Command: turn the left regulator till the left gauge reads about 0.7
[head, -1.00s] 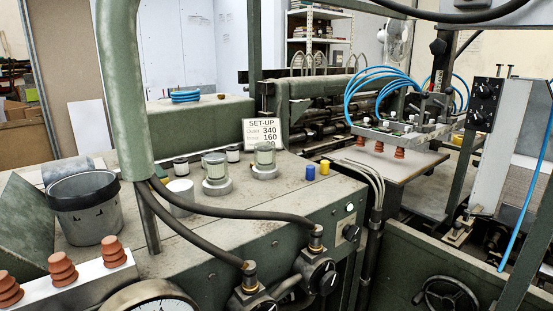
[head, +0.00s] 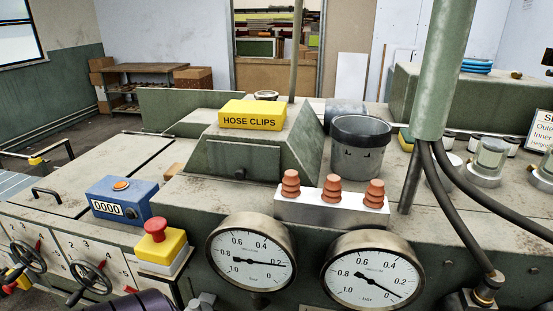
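The left gauge (head: 251,251) is a round white dial in a metal rim on the front of the green machine. Its needle points right, a little below the 0.2 mark. The right gauge (head: 373,270) stands beside it, with its needle pointing down right close to 0. The brass-ringed top fitting of a regulator (head: 487,288), which appears to be the left one, shows at the bottom right with a black hose entering it. Its knob is below the frame. Neither of my grippers is in view.
A white block with orange suction cups (head: 332,210) sits above the gauges, beside a dark bucket (head: 360,147). A red emergency button (head: 156,230), a blue counter (head: 121,200) and a yellow hose clips box (head: 252,115) stand left.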

